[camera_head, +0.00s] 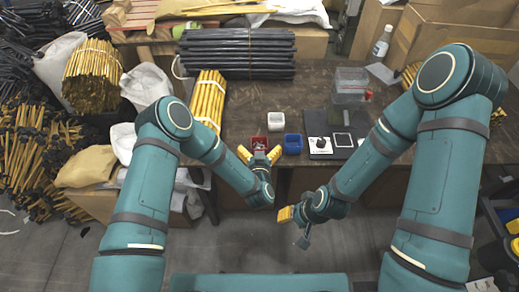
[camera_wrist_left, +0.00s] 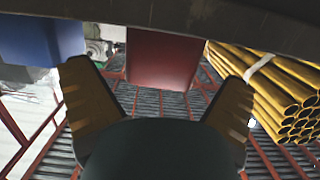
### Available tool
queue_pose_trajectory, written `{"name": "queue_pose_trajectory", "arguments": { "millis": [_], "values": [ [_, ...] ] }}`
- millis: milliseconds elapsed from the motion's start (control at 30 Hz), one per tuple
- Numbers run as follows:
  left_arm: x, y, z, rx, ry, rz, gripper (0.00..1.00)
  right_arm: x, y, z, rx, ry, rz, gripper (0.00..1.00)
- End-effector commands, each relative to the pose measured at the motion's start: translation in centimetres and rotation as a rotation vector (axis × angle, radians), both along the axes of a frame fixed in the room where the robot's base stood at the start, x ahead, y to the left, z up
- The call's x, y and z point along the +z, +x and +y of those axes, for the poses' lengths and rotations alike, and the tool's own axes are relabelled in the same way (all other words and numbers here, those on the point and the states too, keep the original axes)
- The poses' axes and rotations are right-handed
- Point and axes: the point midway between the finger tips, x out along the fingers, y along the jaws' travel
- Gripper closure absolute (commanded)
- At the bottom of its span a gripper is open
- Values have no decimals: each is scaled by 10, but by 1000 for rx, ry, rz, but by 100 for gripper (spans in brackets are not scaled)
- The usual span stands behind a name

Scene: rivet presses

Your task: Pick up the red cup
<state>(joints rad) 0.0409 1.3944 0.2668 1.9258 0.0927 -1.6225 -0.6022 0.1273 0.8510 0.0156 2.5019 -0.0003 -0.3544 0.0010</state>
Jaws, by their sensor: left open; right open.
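The red cup (camera_head: 259,141) stands near the front edge of the table in the head view. It also shows in the left wrist view as a red block-like side (camera_wrist_left: 162,60), its upper part cut off by a dark band. My left gripper (camera_head: 259,154) is open, its yellow fingers spread just in front of the cup. In the left wrist view the cup lies between and beyond the fingers, with no clear contact. My right gripper (camera_head: 286,214) is low in front of the table, away from the cup; its fingers are seen edge-on and nothing is visible in them.
A blue cup (camera_head: 293,144) stands close to the right of the red cup, and a white cup (camera_head: 275,121) behind. Bundled yellow tubes (camera_head: 209,98) lie to the left. A clear box (camera_head: 350,88) and dark bars (camera_head: 238,53) are farther back. Bare table (camera_head: 310,100) lies between.

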Motion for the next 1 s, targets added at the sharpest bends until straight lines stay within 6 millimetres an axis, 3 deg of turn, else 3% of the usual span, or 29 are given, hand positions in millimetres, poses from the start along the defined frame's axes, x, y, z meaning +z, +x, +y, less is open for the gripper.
{"name": "queue_pose_trajectory", "arguments": {
  "millis": [200, 433, 467, 600, 700, 1000],
  "values": [
    [-4, 22, 0, 1, -2, 0, 0, -5, 1, 0, -1, 0, -3, 53],
    [-3, 23, 0, 0, -1, 0, 0, -5, 1, 0, -1, 0, -3, 53],
    [-3, 23, 0, 0, -1, 0, 7, -5, 1, 0, -1, 0, -3, 53],
    [-3, 23, 0, 0, -1, 0, 56, -5, 1, 0, -1, 0, -3, 53],
    [-3, 22, 0, 0, -1, 1, 62, -5, 1, 0, -1, 0, -3, 53],
    [-4, 22, 0, 0, -1, 1, 63, -5, 1, 0, -1, 0, -3, 53]
  ]
}}
